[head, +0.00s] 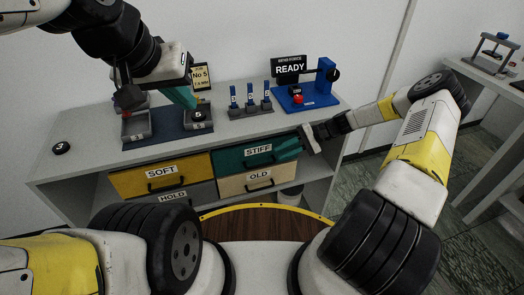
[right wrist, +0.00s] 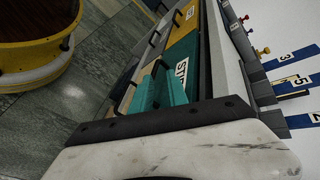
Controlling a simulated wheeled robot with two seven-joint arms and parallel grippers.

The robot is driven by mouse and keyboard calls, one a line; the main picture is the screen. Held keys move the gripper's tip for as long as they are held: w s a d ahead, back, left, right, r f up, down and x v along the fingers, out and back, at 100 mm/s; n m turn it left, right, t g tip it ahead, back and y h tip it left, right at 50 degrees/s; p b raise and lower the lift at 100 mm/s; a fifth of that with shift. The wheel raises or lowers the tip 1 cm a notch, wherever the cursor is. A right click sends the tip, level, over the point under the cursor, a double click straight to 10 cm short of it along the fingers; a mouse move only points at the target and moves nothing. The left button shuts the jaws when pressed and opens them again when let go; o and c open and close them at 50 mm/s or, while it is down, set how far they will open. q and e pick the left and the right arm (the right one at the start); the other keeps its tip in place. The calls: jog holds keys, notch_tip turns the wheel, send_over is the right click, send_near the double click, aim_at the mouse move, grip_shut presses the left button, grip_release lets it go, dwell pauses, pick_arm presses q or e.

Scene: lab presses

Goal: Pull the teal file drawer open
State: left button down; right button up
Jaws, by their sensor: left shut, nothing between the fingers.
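The teal drawer (head: 232,161), labelled STIFF, sits in the upper right of the cabinet, its front about level with its neighbours. It also shows in the right wrist view (right wrist: 184,48). My right gripper (head: 278,151) is at the drawer's right part, teal fingers pointing at its front. In the right wrist view, its fingers (right wrist: 162,84) stand apart around the near end of a dark handle (right wrist: 160,65); contact with it cannot be made out. My left gripper (head: 192,103) is shut and empty above the bench top, well away from the drawer.
A yellow SOFT drawer (head: 140,180), a cream OLD drawer (head: 238,186) and a grey HOLD drawer (head: 203,193) surround it. On the bench (head: 90,140) stand a blue press (head: 318,95), a READY sign (head: 290,68) and small blue-topped holders (head: 250,101).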

aim_at(266, 164)
jog(key=shift+a+f+m+t+y, duration=0.35)
jog(key=shift+a+f+m+y, duration=0.15)
jog(key=shift+a+f, duration=0.8)
jog(key=shift+a+f+m+t+y, duration=0.35)
jog(key=shift+a+f+y, duration=0.15)
jog(key=shift+a+f, duration=0.85)
jog(key=shift+a+f+m+t+y, duration=0.3)
jog(key=shift+a+f+m+y, duration=0.2)
jog(key=shift+a+f, duration=0.8)
jog(key=shift+a+r, duration=0.15)
grip_shut()
